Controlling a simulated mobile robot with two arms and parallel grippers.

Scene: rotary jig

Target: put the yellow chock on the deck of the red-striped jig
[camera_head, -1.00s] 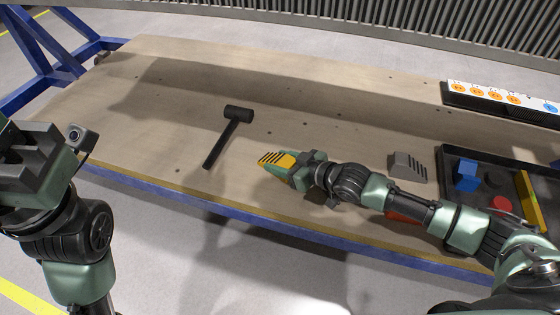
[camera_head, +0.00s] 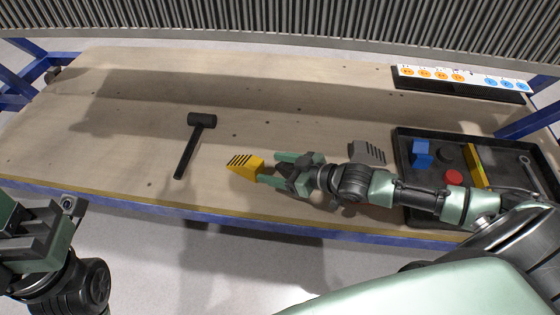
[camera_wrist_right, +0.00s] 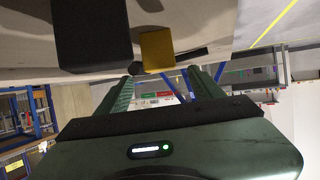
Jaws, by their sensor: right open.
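The yellow chock (camera_head: 245,166), with dark stripes on its sloped top, lies on the workbench near its front edge, below and right of the hammer. My right gripper (camera_head: 269,168) is open just to the right of the chock, fingers pointing at it. The chock appears clear of the fingers, though contact at the tips is hard to tell. In the right wrist view the yellow block (camera_wrist_right: 157,50) shows beyond the two green fingers. My left gripper (camera_head: 38,235) is at the lower left, away from the bench; its jaw opening is unclear. I see no red-striped jig.
A black hammer (camera_head: 196,140) lies left of the chock. A grey slotted block (camera_head: 368,151) lies behind my right arm. A black tray (camera_head: 402,140) holds blue blocks, discs, a yellow bar and a wrench. A white strip with coloured circles (camera_head: 470,76) stands behind. The left bench is clear.

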